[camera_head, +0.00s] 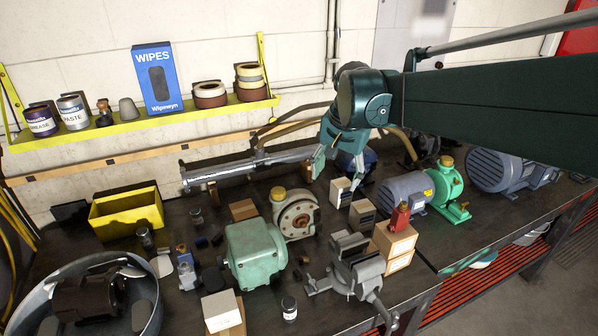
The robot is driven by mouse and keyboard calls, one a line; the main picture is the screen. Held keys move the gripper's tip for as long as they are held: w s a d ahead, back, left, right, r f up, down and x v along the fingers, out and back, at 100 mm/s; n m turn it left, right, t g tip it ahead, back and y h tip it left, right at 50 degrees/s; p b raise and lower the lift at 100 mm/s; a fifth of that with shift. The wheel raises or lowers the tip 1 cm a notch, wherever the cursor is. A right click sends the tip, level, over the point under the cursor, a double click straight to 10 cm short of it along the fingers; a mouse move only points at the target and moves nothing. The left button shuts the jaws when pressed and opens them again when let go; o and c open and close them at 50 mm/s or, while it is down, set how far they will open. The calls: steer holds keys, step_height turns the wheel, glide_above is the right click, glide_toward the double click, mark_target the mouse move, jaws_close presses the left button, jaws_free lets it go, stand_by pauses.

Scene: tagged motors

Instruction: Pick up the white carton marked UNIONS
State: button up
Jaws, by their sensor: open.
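A small white carton (340,193) with a dark label stands on the workbench, near the middle of the view. Its lettering is too small to read, so I cannot confirm that it says UNIONS. My gripper (336,180) is open, fingers pointing down, just above and around the top of this carton. I cannot tell whether either finger touches it. Another white-topped carton (221,311) stands at the front edge, also with no readable marking.
A brown carton (362,216) stands close to the right. A pump with a round flange (297,217) is at the left, and a grey motor (405,191) at the right. A grey vise (352,268) and a tan box (393,243) are in front. A grey tube (235,170) lies behind.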

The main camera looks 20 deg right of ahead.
steer(key=w+d+f+m+g+p, duration=0.2)
steer(key=w+d+m, duration=0.3)
steer(key=d, duration=0.5)
steer(key=m+p, duration=0.1)
steer(key=m, duration=0.2)
glide_above(364, 206)
step_height(364, 206, down, 4)
steer(key=shift+g+y, duration=0.4)
step_height(364, 206, down, 19)
steer(key=shift+s+r, duration=0.1)
steer(key=shift+r, duration=0.05)
steer(key=shift+f, duration=0.7)
steer(key=shift+f, duration=1.25)
steer(key=shift+f, duration=0.1)
steer(key=shift+w+f, duration=0.2)
steer(key=shift+f, duration=2.3)
